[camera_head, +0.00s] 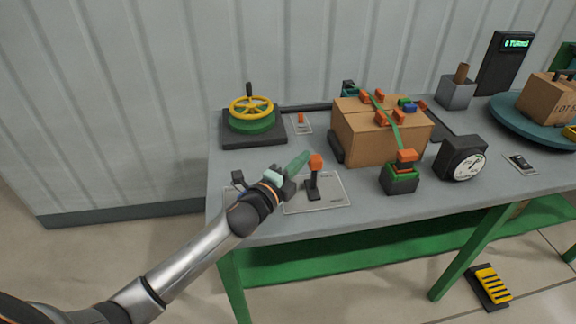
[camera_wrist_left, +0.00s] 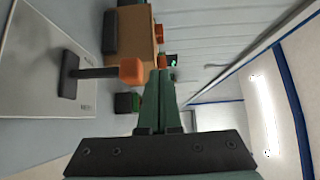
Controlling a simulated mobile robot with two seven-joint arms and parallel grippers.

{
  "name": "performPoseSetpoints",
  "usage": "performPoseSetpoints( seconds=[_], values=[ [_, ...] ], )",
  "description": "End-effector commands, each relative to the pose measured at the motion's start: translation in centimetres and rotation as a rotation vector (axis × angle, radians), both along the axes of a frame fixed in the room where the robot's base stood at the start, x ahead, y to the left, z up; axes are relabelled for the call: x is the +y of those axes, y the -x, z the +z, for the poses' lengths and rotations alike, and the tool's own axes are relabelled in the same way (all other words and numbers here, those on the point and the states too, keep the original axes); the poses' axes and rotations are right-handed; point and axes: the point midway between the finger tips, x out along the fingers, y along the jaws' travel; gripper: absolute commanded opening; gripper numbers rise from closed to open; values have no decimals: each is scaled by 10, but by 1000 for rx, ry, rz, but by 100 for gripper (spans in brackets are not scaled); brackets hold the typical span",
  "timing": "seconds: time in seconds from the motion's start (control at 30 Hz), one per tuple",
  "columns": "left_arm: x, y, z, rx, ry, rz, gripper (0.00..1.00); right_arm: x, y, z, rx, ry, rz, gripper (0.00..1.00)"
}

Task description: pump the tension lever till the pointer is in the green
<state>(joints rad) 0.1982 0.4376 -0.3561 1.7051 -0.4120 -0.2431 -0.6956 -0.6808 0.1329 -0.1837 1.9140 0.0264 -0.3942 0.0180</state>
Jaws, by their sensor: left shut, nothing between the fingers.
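The tension lever (camera_head: 314,176) has a dark stem and an orange knob, and stands on a pale plate (camera_head: 330,199) near the table's front left. My left gripper (camera_head: 303,163) is shut and empty, just left of the orange knob in the head view. In the left wrist view the lever's orange knob (camera_wrist_left: 131,71) is left of the shut green fingers (camera_wrist_left: 160,75), with a small gap in the picture. The round gauge (camera_head: 467,167) in a black housing is at the right; its pointer and green zone are too small to read surely. My right gripper is not in view.
A cardboard box (camera_head: 370,142) with a green strap and orange clips stands behind the lever. A green-black block with an orange top (camera_head: 402,177) is right of it. A yellow handwheel (camera_head: 251,108) is at the back left. A pedal (camera_head: 490,284) lies on the floor.

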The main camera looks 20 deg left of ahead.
Motion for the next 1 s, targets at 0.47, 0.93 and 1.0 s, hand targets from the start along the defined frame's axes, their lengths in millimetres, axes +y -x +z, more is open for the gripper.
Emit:
performPoseSetpoints(
  seconds=[0.47,0.93,1.0],
  values=[
    [13,53,20,1,2,-2,0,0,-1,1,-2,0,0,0],
    [13,54,20,1,2,-2,0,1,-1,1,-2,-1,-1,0],
    [13,54,20,1,2,-2,0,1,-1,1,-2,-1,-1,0]
  ],
)
